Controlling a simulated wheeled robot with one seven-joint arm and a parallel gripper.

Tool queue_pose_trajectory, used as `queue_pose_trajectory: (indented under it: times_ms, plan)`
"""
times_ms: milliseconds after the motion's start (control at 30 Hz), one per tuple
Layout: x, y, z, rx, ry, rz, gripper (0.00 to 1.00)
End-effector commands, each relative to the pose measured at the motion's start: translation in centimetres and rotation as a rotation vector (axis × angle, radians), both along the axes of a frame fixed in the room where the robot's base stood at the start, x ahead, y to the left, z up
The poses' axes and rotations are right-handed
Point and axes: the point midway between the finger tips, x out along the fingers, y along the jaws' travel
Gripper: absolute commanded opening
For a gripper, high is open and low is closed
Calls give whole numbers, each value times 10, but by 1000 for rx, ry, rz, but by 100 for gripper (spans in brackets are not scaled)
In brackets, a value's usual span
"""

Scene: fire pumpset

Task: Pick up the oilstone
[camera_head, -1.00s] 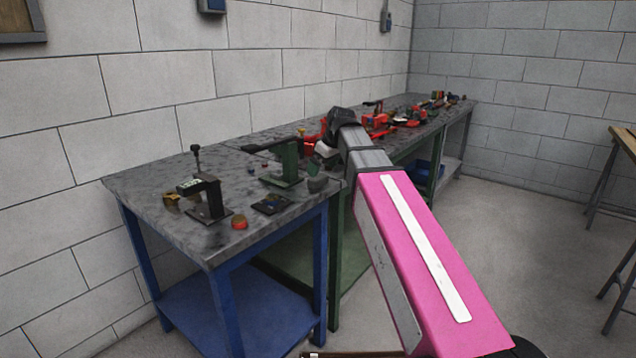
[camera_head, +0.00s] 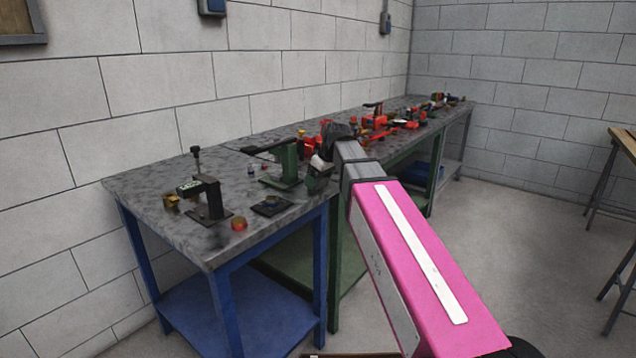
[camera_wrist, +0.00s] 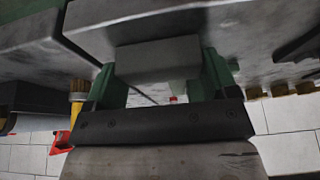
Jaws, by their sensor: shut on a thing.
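The oilstone (camera_wrist: 157,60) is a plain grey block in the wrist view, held between the two green fingers of my gripper (camera_wrist: 160,78). The fingers press on its left and right sides. In the head view my gripper (camera_head: 319,175) is at the front right corner of the near workbench (camera_head: 185,235), where it mostly hides the stone. I cannot tell whether the stone still touches the bench top.
A green clamp-like tool (camera_head: 284,163) stands just left of my gripper. A black stand (camera_head: 208,200), a red-topped round piece (camera_head: 239,224) and a dark square piece (camera_head: 271,205) lie farther left. Red tools (camera_head: 375,120) crowd the far bench.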

Motion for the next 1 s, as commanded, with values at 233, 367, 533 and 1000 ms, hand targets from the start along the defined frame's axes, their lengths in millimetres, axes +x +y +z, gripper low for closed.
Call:
queue_pose_trajectory:
  times_ms: [233, 367, 533, 1000]
  plan:
    - [1, 0, 16, 1, -1, 0, 51]
    - [1, 0, 37, 1, -2, 0, 51]
    - [1, 0, 66, 0, -1, 0, 51]
    - [0, 0, 100, 0, 0, 0, 51]
